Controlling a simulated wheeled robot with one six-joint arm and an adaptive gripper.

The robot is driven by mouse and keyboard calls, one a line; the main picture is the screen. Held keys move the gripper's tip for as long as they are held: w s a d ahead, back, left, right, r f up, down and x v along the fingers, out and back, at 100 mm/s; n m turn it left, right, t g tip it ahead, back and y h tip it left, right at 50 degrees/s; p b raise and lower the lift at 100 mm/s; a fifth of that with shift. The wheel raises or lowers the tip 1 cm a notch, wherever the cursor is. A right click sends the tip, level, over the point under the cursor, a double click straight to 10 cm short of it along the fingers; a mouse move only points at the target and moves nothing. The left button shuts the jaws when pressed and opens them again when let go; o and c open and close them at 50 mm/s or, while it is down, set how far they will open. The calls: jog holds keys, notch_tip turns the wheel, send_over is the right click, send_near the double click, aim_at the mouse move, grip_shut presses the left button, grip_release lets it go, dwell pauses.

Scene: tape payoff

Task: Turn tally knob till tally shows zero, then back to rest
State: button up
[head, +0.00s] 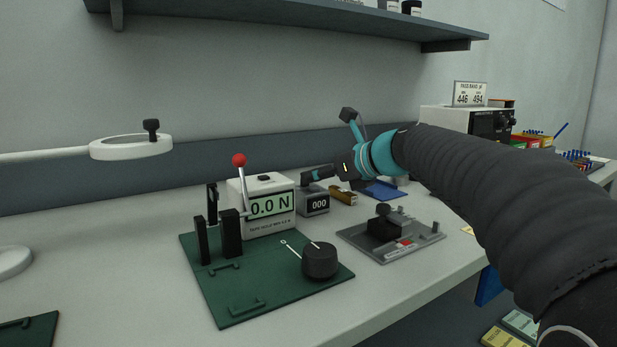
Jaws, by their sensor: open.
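The tally counter (313,203) is a small dark grey box on the bench, just right of the force gauge. Its white window reads 000. My gripper (312,176) reaches in from the right, and its dark fingers are at the counter's top, level and pointing left. The gripper is open, though the gap between the fingers is hard to see from this side. The tally knob cannot be made out; I cannot tell whether the fingers touch it or the counter.
A green board (235,303) carries a black knob (320,262). A grey fixture (391,238) lies right of it.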

jog(key=shift+x, duration=1.8)
grip_shut()
